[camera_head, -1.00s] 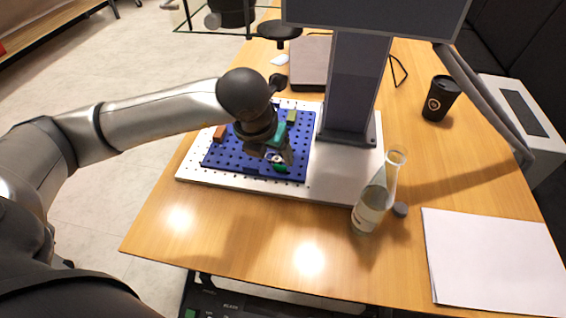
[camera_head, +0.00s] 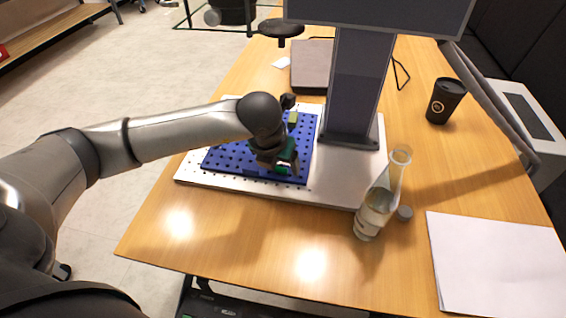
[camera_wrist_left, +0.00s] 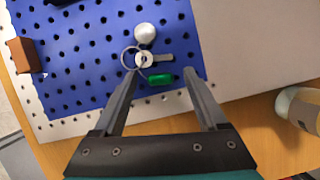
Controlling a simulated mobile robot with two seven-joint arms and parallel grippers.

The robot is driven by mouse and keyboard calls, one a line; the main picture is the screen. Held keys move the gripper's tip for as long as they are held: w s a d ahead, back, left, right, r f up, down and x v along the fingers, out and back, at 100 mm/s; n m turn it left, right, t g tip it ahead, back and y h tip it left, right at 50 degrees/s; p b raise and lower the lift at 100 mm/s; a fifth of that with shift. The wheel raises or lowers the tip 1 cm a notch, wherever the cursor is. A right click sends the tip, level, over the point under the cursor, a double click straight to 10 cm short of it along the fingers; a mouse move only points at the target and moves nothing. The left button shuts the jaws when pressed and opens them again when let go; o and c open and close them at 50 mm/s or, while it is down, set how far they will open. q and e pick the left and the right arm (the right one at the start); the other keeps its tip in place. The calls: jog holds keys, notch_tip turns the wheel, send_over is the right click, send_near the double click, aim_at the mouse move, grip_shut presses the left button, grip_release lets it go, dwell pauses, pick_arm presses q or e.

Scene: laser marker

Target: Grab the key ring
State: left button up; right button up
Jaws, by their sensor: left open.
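The key ring lies on the blue perforated board (camera_head: 222,157). In the left wrist view it shows as a thin metal ring (camera_wrist_left: 124,56) with a silver key (camera_wrist_left: 158,58), a round whitish tag (camera_wrist_left: 145,33) and a green piece (camera_wrist_left: 161,79). My left gripper (camera_head: 276,169) is over the front part of the board. In the left wrist view its two fingers (camera_wrist_left: 160,78) are open, one on each side of the green piece, with nothing gripped. In the head view the gripper hides most of the key ring. My right gripper is not in view.
The laser marker's column (camera_head: 355,85) stands right of the board on a white base plate (camera_head: 335,185). A glass bottle (camera_head: 377,205) stands near its front right corner. A brown block (camera_wrist_left: 24,55) sits on the board's left side. A black cup (camera_head: 445,100) and paper (camera_head: 495,262) are further right.

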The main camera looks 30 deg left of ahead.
pick_arm(q)
jog(key=shift+c, duration=0.3)
grip_shut()
jog(key=shift+a+r, duration=0.1)
jog(key=shift+r, duration=0.05)
dwell(0.4)
